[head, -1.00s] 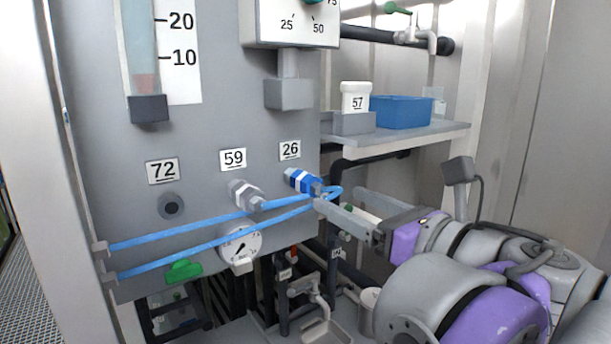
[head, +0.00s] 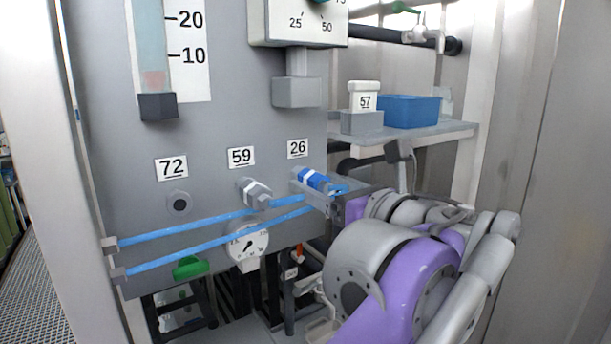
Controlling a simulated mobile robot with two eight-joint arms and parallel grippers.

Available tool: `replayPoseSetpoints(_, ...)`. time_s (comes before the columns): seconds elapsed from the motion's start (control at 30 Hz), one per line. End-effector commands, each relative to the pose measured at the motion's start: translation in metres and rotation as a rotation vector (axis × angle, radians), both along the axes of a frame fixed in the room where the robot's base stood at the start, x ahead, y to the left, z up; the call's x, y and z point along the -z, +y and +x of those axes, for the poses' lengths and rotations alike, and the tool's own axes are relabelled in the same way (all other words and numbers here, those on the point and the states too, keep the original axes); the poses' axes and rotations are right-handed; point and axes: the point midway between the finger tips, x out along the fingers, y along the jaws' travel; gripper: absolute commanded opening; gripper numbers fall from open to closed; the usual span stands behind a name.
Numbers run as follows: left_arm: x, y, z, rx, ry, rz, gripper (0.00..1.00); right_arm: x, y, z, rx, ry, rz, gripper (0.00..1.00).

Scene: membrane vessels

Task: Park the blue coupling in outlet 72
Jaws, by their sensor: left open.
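The blue coupling (head: 318,181), with a white band, is on the grey panel (head: 225,120) under label 26 (head: 297,148). My right gripper is not in view.
A silver-grey coupling (head: 254,193) sits under label 59 between the two. Two blue hoses cross the panel below outlet 72. A round gauge (head: 247,246) and a green handle (head: 190,267) are lower. A shelf (head: 440,134) at right holds a blue bin (head: 408,111) and a white container (head: 364,97).

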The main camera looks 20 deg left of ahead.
Motion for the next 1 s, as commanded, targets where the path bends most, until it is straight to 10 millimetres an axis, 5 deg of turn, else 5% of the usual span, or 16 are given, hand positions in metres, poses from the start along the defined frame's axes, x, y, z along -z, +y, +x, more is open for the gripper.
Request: replayPoseSetpoints(1.0, -0.0006, 0.0076, 0.0058, 0.001, -0.001, -0.001, 0.76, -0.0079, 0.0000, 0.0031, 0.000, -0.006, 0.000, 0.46)
